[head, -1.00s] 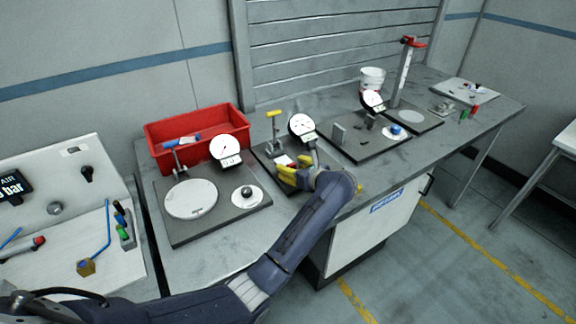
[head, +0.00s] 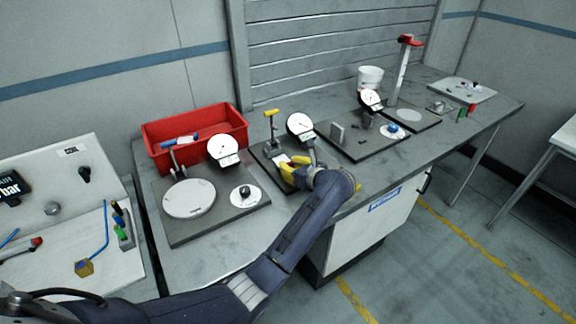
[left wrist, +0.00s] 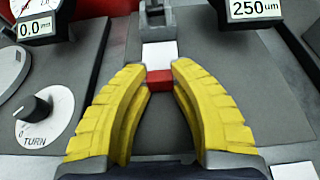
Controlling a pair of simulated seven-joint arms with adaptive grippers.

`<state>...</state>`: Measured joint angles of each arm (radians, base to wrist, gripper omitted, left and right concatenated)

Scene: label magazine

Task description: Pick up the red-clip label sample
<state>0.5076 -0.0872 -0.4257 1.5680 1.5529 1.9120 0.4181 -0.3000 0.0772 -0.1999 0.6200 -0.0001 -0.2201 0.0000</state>
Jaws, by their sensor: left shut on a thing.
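The label sample shows in the left wrist view as a white strip (left wrist: 160,55) with a red clip (left wrist: 159,79) at its near end. My left gripper (left wrist: 160,82) has its yellow fingertips closed on the red clip. The white strip extends beyond the fingertips toward a grey metal post. In the head view my left gripper (head: 291,170) is over the middle dark plate, and the sample is mostly hidden there by the fingers. My right gripper is not in view.
A dial gauge (head: 300,124) and a yellow-handled clamp (head: 271,122) stand just behind the gripper. A plate with a white disc (head: 189,198) and a knob is to the left. A red bin (head: 215,121) is behind it. Another gauge plate (head: 352,151) is to the right.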

